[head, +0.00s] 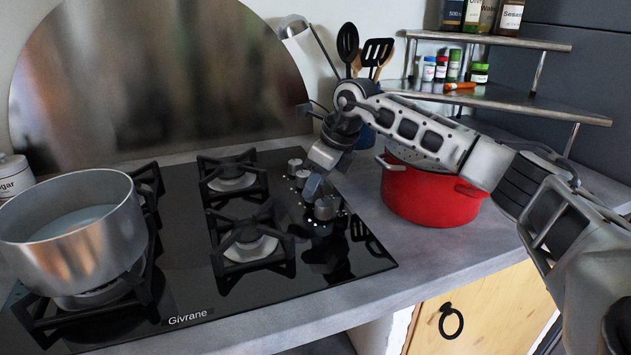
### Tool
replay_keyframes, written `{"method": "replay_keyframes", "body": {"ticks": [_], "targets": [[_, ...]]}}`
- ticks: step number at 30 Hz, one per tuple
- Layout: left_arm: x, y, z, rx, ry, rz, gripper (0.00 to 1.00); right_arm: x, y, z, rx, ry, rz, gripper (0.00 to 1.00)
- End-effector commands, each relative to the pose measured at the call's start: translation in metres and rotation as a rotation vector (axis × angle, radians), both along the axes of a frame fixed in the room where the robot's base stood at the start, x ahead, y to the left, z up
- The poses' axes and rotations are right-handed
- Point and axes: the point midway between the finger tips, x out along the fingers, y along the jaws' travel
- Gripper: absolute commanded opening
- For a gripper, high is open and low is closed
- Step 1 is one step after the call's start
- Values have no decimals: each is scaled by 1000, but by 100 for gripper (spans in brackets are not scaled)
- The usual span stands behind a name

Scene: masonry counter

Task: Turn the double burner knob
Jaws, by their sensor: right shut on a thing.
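A black gas hob (190,260) is set in the grey counter, with several knobs in a row along its right side. Silver knobs show at the back of the row (294,167) and at the front (325,207). My right gripper (312,186) points down over the middle of this row and is shut on a knob there. The fingers partly hide that knob, so I cannot tell its turn angle or its markings. My left gripper is not in view.
A steel pot (75,235) with pale liquid stands on the left burner. A red pot (428,198) stands close to the hob's right side, under my right arm. Utensils (348,45) and a tiered spice shelf (500,95) are behind.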

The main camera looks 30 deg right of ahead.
Motion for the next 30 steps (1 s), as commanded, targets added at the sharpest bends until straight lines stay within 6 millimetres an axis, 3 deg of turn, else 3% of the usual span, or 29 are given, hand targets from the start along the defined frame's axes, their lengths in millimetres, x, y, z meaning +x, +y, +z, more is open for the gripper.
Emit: {"method": "replay_keyframes", "body": {"ticks": [1, 3, 14, 20, 30], "targets": [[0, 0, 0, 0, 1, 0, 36, -1, -1, -1, -2, 5, -1, 37], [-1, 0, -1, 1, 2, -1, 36, -1, -1, -1, -2, 4, -1, 54], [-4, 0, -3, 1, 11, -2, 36, -1, -1, 5, 0, 0, -1, 54], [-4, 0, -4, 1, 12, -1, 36, -11, -8, 35, 0, -4, -2, 54], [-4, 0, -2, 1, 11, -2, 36, -38, -24, 110, -1, -2, -2, 54]]}}
